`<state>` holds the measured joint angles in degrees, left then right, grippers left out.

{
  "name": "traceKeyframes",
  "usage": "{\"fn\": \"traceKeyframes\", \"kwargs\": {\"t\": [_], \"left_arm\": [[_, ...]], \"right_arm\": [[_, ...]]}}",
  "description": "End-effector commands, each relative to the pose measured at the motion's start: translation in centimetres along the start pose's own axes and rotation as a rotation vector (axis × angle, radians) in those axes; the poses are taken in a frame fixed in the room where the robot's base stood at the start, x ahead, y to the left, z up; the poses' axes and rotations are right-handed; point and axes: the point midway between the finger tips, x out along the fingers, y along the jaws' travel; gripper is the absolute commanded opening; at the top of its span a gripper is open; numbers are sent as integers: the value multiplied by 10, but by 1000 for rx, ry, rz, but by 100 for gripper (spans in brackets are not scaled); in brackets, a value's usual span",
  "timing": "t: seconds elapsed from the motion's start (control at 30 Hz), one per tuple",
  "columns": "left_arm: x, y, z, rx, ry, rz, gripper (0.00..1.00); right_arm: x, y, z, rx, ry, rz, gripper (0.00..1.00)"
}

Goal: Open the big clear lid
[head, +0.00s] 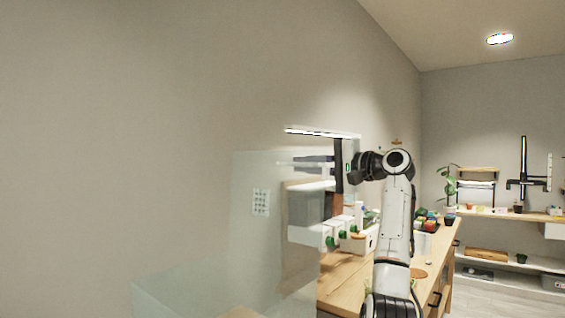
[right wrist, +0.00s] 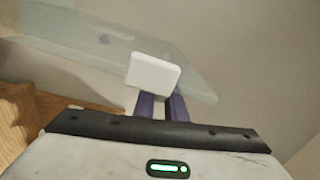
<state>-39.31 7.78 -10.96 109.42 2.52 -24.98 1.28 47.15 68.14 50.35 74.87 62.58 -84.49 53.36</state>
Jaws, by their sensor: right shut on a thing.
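The big clear lid (head: 248,215) is a see-through pale panel standing steeply raised left of centre in the head view. In the right wrist view the clear lid (right wrist: 60,45) stretches across the upper part as a pale greenish sheet. A white block-like handle (right wrist: 153,74) sits at its edge. My right gripper (head: 318,164) reaches in from the right, with its fingers partly seen near the panel's upper right. In the right wrist view its two purple fingers (right wrist: 162,106) are shut on the white handle, which hides their tips. My left gripper is not in view.
A clear case wall (head: 175,297) shows at the lower left. A wooden bench (head: 345,283) runs along the wall with white containers (head: 345,228) and small coloured pots (head: 428,218). A shelf with a plant (head: 447,185) stands at the back right. Open floor lies at the lower right.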

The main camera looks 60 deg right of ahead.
Motion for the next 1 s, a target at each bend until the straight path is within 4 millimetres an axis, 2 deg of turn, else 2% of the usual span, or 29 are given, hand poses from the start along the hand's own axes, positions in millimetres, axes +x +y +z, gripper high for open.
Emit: {"fn": "traceKeyframes", "kwargs": {"t": [0.1,0.23,0.67,0.7,0.77,1.0], "left_arm": [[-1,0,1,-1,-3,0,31],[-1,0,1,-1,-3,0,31],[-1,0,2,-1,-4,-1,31],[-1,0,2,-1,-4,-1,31],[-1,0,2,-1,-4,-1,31],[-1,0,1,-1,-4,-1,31]], "right_arm": [[-5,4,-13,33,9,2,0],[-8,7,-20,53,13,3,0],[-8,9,-22,60,13,6,0],[-8,10,-22,61,13,6,16],[-8,9,-22,61,13,6,26],[-8,8,-22,61,13,4,28]]}}
